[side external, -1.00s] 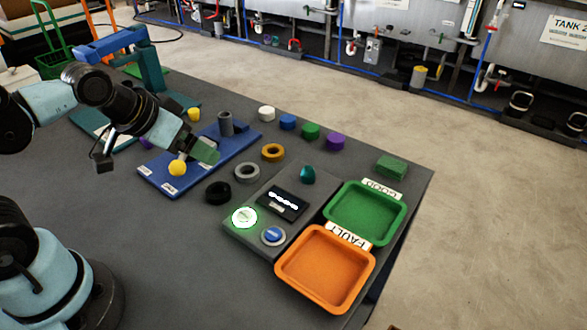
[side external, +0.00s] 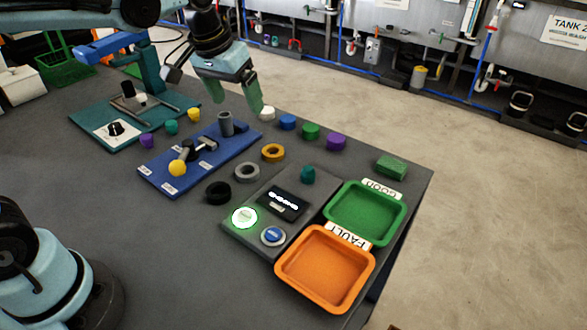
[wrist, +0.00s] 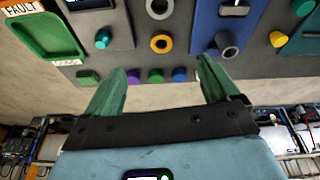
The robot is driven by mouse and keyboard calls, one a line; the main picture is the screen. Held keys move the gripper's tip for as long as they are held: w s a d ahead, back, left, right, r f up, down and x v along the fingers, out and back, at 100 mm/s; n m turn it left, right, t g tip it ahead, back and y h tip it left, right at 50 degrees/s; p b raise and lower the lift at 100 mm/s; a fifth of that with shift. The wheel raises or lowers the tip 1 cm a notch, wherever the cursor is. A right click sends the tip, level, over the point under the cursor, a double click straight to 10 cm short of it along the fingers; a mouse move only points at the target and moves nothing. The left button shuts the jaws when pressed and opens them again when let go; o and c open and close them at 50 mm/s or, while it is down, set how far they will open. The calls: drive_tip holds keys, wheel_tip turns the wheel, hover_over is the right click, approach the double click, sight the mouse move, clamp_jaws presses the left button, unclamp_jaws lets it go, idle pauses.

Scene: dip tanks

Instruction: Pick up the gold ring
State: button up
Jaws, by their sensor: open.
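The gold ring (side external: 273,159) lies flat on the grey table, between the grey ring and the row of coloured pucks. In the wrist view the gold ring (wrist: 161,51) shows at upper centre, beyond the fingertips and between their lines. My gripper (side external: 257,107) is raised above the far side of the table, behind and slightly left of the ring, near the white puck. In the wrist view my gripper (wrist: 160,67) has its two green fingers wide apart with nothing between them.
A grey ring (side external: 247,179) and a black ring (side external: 218,199) lie nearby. White, blue (side external: 287,127), green and purple pucks line the back. A blue board (side external: 160,185) with a post and yellow-knobbed lever is left. Green (side external: 350,238) and orange (side external: 288,285) trays are right.

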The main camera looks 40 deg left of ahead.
sight(272, 145)
drive_tip(key=w+f+n+g, duration=0.1)
drive_tip(key=w+f+g, duration=0.2)
drive_tip(key=w+f, duration=0.5)
drive_tip(key=f, duration=0.3)
drive_tip(key=w+f, duration=0.1)
drive_tip(key=f, duration=0.2)
drive_tip(key=w+f, duration=0.1)
drive_tip(key=f, duration=0.3)
drive_tip(key=shift+c, duration=0.4)
drive_tip(key=c, duration=1.2)
drive_tip(key=shift+r, duration=0.1)
